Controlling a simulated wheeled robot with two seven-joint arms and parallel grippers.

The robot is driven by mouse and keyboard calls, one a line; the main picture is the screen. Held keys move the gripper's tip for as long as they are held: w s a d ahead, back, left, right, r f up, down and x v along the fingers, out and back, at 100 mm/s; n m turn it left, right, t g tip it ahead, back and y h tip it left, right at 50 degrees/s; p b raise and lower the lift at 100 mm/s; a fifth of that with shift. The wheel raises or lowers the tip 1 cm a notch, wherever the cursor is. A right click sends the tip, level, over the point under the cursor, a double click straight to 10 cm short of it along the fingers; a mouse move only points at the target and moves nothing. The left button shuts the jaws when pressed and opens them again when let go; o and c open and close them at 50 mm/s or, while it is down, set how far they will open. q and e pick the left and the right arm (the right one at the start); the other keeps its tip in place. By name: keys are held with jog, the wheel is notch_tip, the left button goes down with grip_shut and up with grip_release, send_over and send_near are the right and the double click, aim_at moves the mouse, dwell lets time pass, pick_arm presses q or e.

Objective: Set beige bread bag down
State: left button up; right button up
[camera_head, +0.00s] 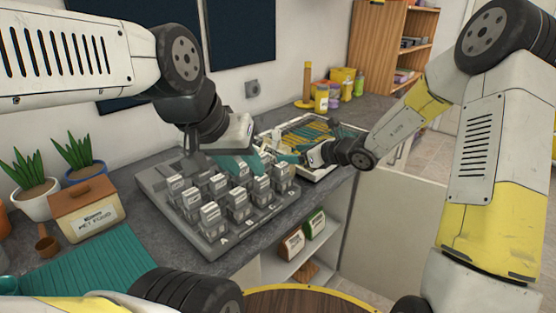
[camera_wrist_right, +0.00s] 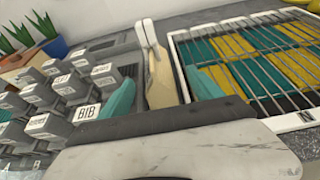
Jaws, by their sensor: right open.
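The beige bread bag (camera_wrist_right: 163,80) shows in the right wrist view with its pale, narrow top (camera_wrist_right: 147,35) uppermost. It stands between the grey rack and the white-rimmed wire tray; its base is hidden by my gripper body. My right gripper (camera_wrist_right: 163,92) is open, one teal finger on each side of the bag with gaps showing. In the head view my right gripper (camera_head: 282,157) reaches in from the right at the tray's near corner. My left gripper (camera_head: 232,155) hangs over the back of the rack; its fingers are partly hidden and their opening is unclear.
The grey rack (camera_head: 157,181) holds several labelled blocks. The wire tray (camera_wrist_right: 285,125) has teal and yellow strips. A pet food box (camera_head: 90,208), potted plants (camera_head: 80,155) and a teal mat (camera_head: 85,268) are at left. Jars (camera_head: 321,98) stand at the back.

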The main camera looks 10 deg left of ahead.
aim_at(266, 146)
jog(key=x, duration=0.8)
jog(key=shift+s+a+f, duration=0.1)
jog(key=shift+s+f, duration=0.05)
jog(key=shift+s, duration=0.15)
jog(key=shift+c, duration=0.2)
grip_shut()
